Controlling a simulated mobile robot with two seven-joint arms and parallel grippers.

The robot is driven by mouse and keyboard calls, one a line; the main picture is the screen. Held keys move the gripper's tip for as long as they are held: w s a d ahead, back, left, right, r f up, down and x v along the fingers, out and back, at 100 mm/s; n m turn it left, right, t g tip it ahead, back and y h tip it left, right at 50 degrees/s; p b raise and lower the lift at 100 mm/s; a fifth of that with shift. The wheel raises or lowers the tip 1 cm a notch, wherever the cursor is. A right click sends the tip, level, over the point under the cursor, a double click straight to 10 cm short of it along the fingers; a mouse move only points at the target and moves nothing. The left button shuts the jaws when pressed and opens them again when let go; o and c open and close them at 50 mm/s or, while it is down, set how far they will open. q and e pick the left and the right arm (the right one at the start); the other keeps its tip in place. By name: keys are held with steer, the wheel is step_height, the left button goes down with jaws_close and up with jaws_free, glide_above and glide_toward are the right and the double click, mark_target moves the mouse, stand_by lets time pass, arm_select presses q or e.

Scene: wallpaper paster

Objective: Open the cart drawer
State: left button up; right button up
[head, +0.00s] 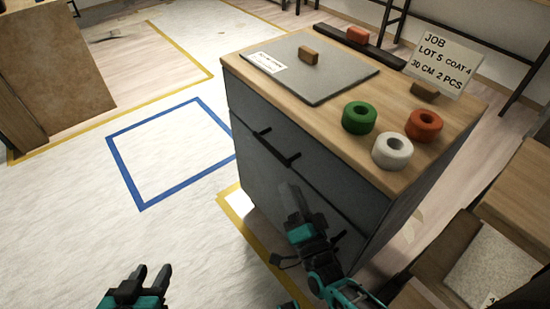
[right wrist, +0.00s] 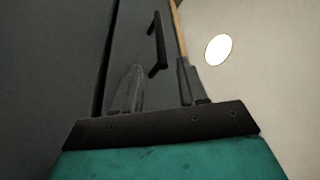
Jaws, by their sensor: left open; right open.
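The grey cart (head: 262,175) with a wooden top stands right of centre in the head view. My right gripper (head: 290,198) is beside the cart's drawer side, below the upper handles. In the right wrist view its two fingers (right wrist: 157,88) are apart and empty, and a dark handle (right wrist: 158,45) on the grey front appears beyond the gap between them. I cannot tell any contact. My left gripper (head: 151,275) is open and empty over the floor.
On the cart top lie a grey board (head: 310,75) with a wooden block and green (head: 359,117), white (head: 391,151) and orange (head: 425,126) rolls. A job sign (head: 446,62) stands behind. Wooden boxes (head: 515,200) are at right. Floor left of the cart is clear.

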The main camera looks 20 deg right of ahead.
mark_target(276, 152)
steer(key=b+x, duration=0.1)
steer(key=x, duration=1)
steer(key=shift+w+r, duration=0.1)
steer(key=shift+w, duration=0.1)
jaws_close()
